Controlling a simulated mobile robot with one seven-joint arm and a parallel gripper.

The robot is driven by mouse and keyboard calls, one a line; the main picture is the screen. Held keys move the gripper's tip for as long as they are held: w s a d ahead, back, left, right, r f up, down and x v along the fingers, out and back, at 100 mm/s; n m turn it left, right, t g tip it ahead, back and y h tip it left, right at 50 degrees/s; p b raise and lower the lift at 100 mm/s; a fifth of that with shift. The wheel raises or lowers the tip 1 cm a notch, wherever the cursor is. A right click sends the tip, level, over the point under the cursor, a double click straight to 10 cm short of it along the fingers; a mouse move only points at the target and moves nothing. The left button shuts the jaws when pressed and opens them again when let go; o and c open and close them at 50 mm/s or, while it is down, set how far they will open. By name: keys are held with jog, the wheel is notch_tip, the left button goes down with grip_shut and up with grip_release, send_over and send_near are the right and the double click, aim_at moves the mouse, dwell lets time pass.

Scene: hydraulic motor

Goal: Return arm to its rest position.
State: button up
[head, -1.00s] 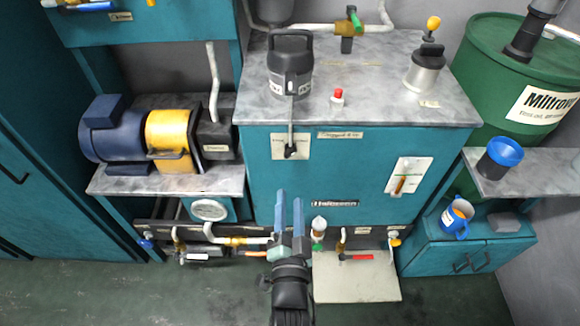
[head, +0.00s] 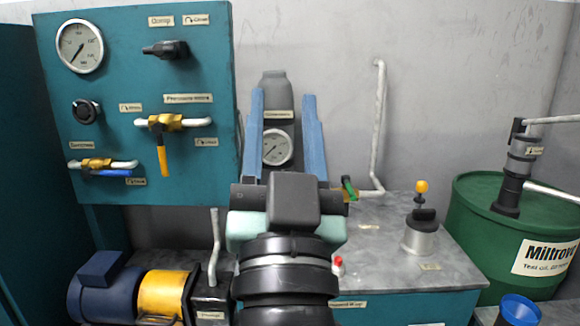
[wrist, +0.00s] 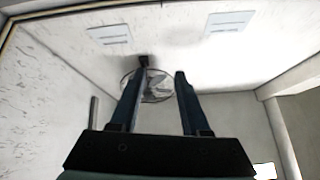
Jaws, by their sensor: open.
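My gripper (head: 282,108) stands upright in the middle of the head view, its two long blue fingers pointing up and spread apart with nothing between them. Behind the fingers, a grey tank with a round gauge (head: 277,147) shows. In the wrist view, my gripper (wrist: 163,80) is also open and empty. There its fingers point toward a pale ceiling (wrist: 190,48) with a dark round fan-like fixture (wrist: 158,87) between them. My wrist and gripper body hide part of the grey worktop.
A teal panel (head: 120,190) with a gauge and yellow and blue valve handles stands at left. A blue and yellow motor (head: 163,293) sits below it. A metal cylinder with a yellow-topped lever (head: 418,237) and a green drum (head: 480,235) stand at right. A pipe (head: 379,120) rises behind.

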jog(key=s+r+n+t, duration=0.2)
jog(key=s+r, duration=0.7)
notch_tip(320, 180, up, 17)
jog(key=p, duration=1.8)
jog(key=shift+w+d+r, duration=0.2)
jog(key=shift+w+d, duration=0.05)
jog(key=shift+w, duration=0.15)
